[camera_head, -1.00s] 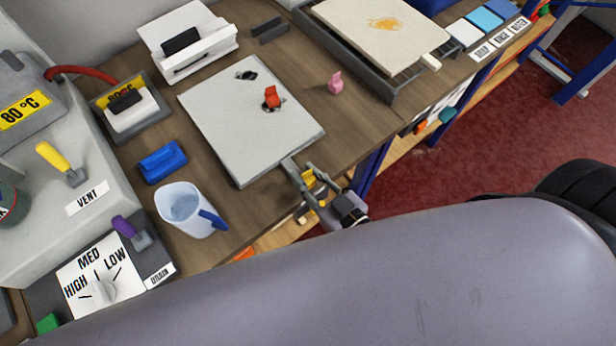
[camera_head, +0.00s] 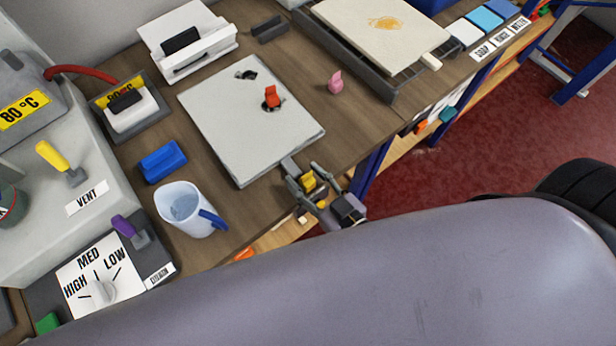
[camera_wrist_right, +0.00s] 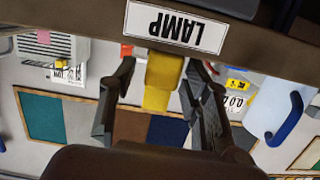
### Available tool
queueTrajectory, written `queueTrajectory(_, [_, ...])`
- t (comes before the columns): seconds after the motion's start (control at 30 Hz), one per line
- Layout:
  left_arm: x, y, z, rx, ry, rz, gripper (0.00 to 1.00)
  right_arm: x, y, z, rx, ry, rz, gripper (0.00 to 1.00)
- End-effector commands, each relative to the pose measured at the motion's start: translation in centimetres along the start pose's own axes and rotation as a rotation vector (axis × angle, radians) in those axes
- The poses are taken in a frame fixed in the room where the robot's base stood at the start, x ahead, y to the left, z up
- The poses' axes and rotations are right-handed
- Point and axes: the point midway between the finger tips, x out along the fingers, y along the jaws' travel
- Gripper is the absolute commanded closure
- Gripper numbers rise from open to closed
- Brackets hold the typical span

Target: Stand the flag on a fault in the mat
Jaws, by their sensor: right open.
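The light grey mat (camera_head: 222,128) lies on the wooden bench. It has two dark faults, one near its far edge (camera_head: 246,75) and one farther right. A small red flag (camera_head: 271,96) stands on the right-hand dark fault. My right gripper (camera_head: 305,172) is beyond the mat's near right corner at the bench's front edge, apart from the flag. It is open, with a yellow piece (camera_wrist_right: 162,82) between its fingers in the right wrist view; I cannot tell whether they touch it. My left gripper is not in view.
A pink piece (camera_head: 336,83) stands right of the mat. A jug (camera_head: 185,212) and a blue block (camera_head: 162,161) are on the left. A tray with a pale slab (camera_head: 380,32) is at the back right. A LAMP label (camera_wrist_right: 176,27) shows in the wrist view.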

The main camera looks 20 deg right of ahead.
Motion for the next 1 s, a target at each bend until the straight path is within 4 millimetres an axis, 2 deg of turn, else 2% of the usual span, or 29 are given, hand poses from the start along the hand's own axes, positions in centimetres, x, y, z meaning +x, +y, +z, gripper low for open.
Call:
queueTrajectory(0.27, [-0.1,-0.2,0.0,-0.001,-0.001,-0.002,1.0,-0.1,0.0,-0.3,0.0,0.0,0.0,0.56])
queueTrajectory(0.37, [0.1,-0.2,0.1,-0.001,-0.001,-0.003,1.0,-0.9,0.0,-0.1,0.0,-0.003,0.0,0.56])
queueTrajectory(0.8, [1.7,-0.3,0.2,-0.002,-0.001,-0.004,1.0,-9.2,-0.1,0.0,0.001,-0.005,-0.002,0.56])
queueTrajectory(1.0, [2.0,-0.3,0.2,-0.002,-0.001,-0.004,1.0,-11.5,0.0,-0.2,0.0,-0.002,-0.002,0.56])
